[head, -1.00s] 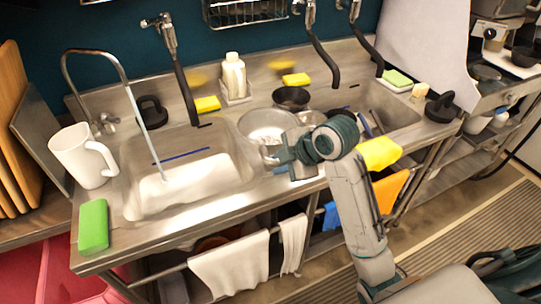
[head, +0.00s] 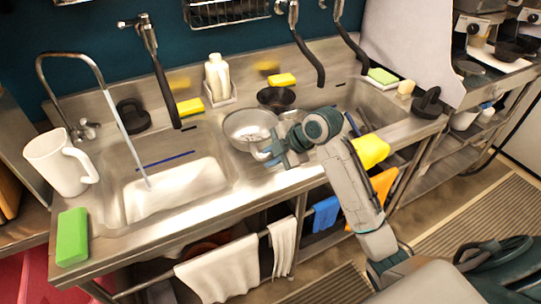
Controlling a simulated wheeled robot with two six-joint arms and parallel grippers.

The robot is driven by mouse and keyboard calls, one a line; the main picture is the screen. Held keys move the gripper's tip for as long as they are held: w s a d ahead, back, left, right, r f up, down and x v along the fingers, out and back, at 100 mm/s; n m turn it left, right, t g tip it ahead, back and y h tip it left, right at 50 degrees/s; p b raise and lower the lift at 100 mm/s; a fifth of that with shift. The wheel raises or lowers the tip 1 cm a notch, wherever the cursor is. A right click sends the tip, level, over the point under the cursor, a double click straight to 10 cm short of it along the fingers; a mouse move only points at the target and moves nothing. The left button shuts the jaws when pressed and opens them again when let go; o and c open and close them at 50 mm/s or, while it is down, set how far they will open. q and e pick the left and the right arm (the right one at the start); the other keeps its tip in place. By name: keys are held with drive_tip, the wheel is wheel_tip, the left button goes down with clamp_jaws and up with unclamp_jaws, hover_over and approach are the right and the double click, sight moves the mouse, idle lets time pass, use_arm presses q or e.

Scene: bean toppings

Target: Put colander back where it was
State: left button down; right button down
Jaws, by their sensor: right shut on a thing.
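The colander (head: 238,121), a round silvery metal bowl, is on the steel counter strip between the two sinks. My right gripper (head: 266,154) is at its near right side, shut on its near edge; the fingertips are small and partly hidden by my wrist. I cannot tell whether the colander rests on the counter or is slightly above it. My left gripper is not in view.
The left sink (head: 115,201) has running water. A soap bottle (head: 217,78) stands behind. A yellow cloth (head: 371,151) hangs at the front edge.

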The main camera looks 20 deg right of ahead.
drive_tip(key=shift+w+d, duration=0.25)
drive_tip(key=shift+w, duration=0.25)
drive_tip(key=shift+w+d, duration=0.25)
drive_tip(key=shift+w, duration=0.2)
wheel_tip(320, 180, down, 3)
drive_tip(key=shift+r+p, duration=0.15)
drive_tip(key=shift+p, duration=0.65)
drive_tip(key=shift+f, duration=0.5)
drive_tip(key=c, duration=1.3)
unclamp_jaws()
drive_tip(key=b+v, duration=0.2)
drive_tip(key=v, duration=1)
